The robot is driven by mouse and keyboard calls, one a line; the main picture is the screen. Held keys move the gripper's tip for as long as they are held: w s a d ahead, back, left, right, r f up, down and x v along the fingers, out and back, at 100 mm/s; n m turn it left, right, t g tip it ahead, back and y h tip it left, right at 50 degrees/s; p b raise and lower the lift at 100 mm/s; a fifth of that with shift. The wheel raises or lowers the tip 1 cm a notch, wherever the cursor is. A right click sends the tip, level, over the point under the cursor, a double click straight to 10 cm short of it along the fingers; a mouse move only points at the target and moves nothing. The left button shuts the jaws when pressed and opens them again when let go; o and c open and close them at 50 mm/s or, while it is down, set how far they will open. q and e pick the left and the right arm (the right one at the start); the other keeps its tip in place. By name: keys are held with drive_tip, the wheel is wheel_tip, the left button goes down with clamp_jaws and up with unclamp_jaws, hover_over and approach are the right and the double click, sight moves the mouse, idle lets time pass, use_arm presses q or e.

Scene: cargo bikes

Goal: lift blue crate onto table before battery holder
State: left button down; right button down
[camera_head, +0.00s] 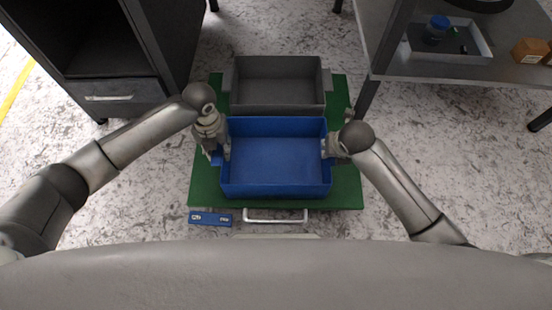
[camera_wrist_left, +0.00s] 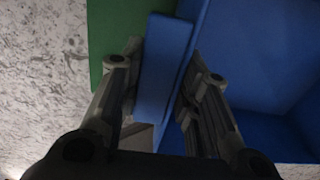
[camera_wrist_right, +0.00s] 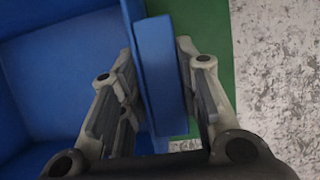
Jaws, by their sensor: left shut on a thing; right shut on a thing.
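The blue crate (camera_head: 275,190) is empty and sits in the middle of the head view, over a green board (camera_head: 345,190). I cannot tell whether it touches the board. My left gripper (camera_head: 222,150) is shut on the crate's left side; in the left wrist view its fingers (camera_wrist_left: 160,85) stand on both sides of the blue handle (camera_wrist_left: 163,70). My right gripper (camera_head: 330,147) is shut on the crate's right side; the right wrist view shows its fingers (camera_wrist_right: 160,80) around the other blue handle (camera_wrist_right: 160,75). No battery holder can be made out for certain.
A grey crate (camera_head: 278,108) stands just behind the blue one on the green board. A white bar handle (camera_head: 275,220) is at the board's front. A dark cabinet (camera_head: 122,95) is at left. A table (camera_head: 510,72) at right bears a grey tray (camera_head: 465,58) and an orange-brown box (camera_head: 530,50).

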use_arm(q)
drive_tip(key=shift+r, duration=0.2)
use_arm(e)
drive_tip(key=shift+w+r, duration=0.1)
drive_tip(key=shift+r, duration=0.15)
